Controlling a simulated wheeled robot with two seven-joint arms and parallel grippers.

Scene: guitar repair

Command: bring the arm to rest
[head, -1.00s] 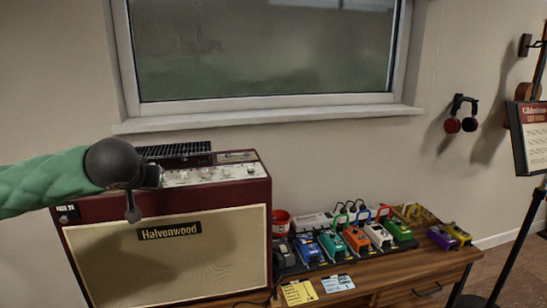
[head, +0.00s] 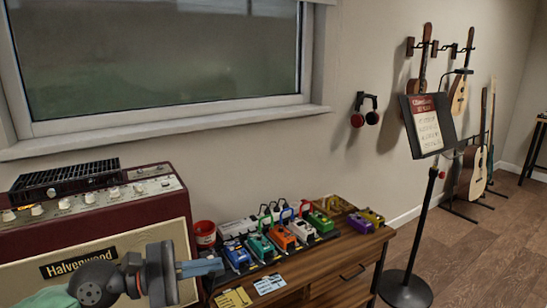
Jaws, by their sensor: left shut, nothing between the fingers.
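My left arm comes in from the lower left in the head view, in a green sleeve. My left gripper (head: 200,267) is shut and empty. It shows in front of the dark red Halvenwood amplifier (head: 171,211), over the lower right of its cream front, with its fingers pointing right toward the pedals. I cannot tell how far it is from the amplifier. My right gripper is not in view.
Several coloured pedals stand on a pedal board on the wooden cabinet (head: 330,263), beside a red cup (head: 205,233). A music stand (head: 404,285) stands to the right. Guitars (head: 472,172) and headphones (head: 364,109) are by the wall. The floor at right is open.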

